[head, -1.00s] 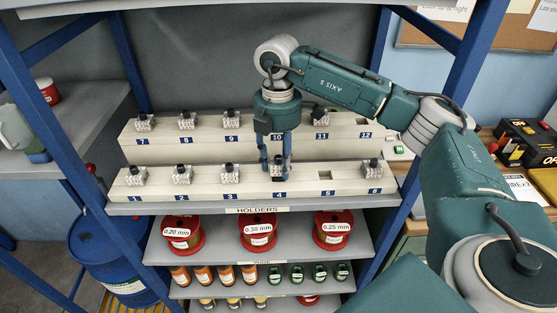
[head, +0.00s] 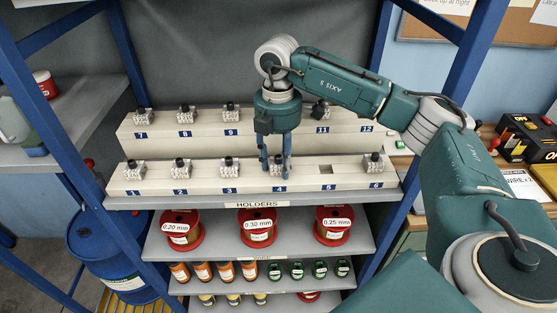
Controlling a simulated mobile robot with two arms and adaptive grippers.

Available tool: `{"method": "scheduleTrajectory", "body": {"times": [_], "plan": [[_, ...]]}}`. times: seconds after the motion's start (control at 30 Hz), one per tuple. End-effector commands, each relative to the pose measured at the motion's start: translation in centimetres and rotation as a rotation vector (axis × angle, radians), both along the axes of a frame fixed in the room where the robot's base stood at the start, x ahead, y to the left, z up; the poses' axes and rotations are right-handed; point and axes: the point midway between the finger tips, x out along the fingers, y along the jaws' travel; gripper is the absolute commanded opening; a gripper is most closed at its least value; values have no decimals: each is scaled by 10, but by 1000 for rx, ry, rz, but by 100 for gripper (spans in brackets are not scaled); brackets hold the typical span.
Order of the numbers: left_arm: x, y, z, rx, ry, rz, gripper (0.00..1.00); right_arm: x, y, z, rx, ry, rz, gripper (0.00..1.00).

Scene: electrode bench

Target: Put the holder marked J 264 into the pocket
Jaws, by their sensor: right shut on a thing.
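My right gripper (head: 275,165) points down at place 4 of the front rack (head: 205,186). It is shut on a small holder (head: 276,162) with a grey body, mostly hidden between the blue fingers. I cannot tell whether it sits on the rack or just above it. No marking on any holder is readable, so I cannot tell which is J 264. An empty square pocket (head: 327,170) shows at place 5, right of my gripper. Place 10 behind my gripper is hidden. My left gripper is out of view.
Holders stand at front places 1 (head: 134,171), 2, 3 (head: 229,166) and 6 (head: 375,161), close on both sides. The stepped back rack (head: 160,143) carries more, one beside my wrist at 11 (head: 320,110). Wire spools (head: 258,227) and bottles fill the shelves below. Blue posts flank the shelf.

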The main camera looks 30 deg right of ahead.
Motion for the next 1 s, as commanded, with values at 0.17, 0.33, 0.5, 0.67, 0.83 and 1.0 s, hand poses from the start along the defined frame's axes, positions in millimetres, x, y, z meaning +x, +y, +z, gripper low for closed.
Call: {"method": "scheduleTrajectory", "body": {"times": [0.17,0.33,0.5,0.67,0.83,1.0], "plan": [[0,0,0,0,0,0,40,0,0,1,0,-1,0,60],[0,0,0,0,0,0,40,0,0,0,0,0,0,62],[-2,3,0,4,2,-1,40,0,0,2,0,1,0,62],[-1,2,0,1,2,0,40,1,0,22,0,-3,0,62],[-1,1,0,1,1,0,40,1,1,52,1,-3,0,62],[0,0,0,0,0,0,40,1,1,71,0,-2,-1,62]]}}
